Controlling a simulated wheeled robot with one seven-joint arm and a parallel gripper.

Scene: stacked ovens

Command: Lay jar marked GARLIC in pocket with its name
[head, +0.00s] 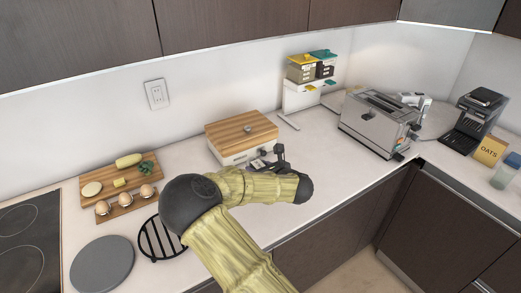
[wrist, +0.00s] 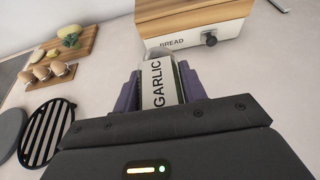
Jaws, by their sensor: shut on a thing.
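The jar marked GARLIC (wrist: 158,88) is between the two fingers of my gripper (wrist: 160,78) in the wrist view. Its white label faces the camera, with the name reading upwards. My gripper is shut on it. In the head view my gripper (head: 270,161) is over the counter, just in front of the bread box, and the jar is small and partly hidden there. I cannot make out a pocket with the name GARLIC in either view.
The bread box (head: 241,151) with a wooden lid stands behind my gripper. A white stand (head: 301,98) with yellow-lidded and teal-lidded containers is at the back. A toaster (head: 378,123) stands right. A food board (head: 120,178), eggs and a black trivet (head: 160,238) are left.

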